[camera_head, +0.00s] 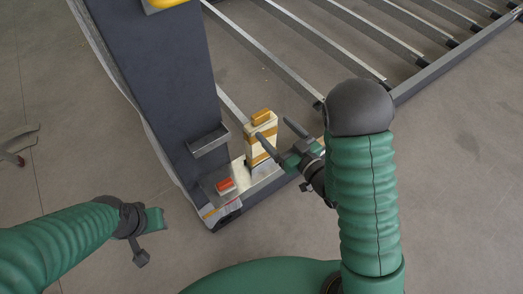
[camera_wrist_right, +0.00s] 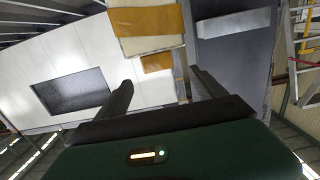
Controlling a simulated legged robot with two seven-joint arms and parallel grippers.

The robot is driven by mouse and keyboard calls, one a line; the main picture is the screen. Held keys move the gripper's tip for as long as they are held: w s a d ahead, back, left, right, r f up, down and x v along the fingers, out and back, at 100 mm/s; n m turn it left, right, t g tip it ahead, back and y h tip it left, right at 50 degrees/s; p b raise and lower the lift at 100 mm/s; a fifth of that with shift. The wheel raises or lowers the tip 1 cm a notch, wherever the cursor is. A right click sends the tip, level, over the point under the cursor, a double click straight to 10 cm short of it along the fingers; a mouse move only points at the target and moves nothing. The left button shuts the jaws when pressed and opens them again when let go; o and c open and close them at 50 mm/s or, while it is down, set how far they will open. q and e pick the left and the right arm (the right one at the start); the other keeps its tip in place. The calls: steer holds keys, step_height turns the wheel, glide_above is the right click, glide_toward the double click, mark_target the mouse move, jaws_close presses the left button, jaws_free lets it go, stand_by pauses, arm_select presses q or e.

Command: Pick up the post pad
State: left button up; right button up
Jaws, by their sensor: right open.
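The post pad (camera_head: 265,128), a cream block with yellow-orange bands, stands upright at the foot of the dark post. In the right wrist view the pad (camera_wrist_right: 150,44) is at the top, beyond the fingertips and cut off by the frame edge. My right gripper (camera_head: 272,129) is open and empty, coming in from the right. One finger crosses in front of the pad and the other is to its right; whether they touch it cannot be told. My left gripper (camera_head: 146,238) is at lower left, apart from the pad; its jaw state is unclear.
The dark post (camera_head: 160,90) with a bracket (camera_head: 209,140) rises left of the pad. A red-orange part (camera_head: 225,185) sits on the frame's corner base. Metal slats (camera_head: 325,38) and a long rail (camera_head: 455,52) extend behind. The grey floor (camera_head: 70,140) is mostly clear.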

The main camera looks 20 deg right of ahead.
mark_target(263, 118)
steer(key=shift+b+x, duration=0.4)
steer(key=shift+x, duration=0.4)
steer(key=x, duration=0.5)
steer(key=shift+w+f, duration=0.25)
steer(key=shift+f, duration=0.15)
steer(key=shift+d, duration=0.15)
steer(key=shift+c, duration=0.3)
steer(key=shift+s, duration=0.1)
steer(key=shift+c, duration=1.1)
jaws_close()
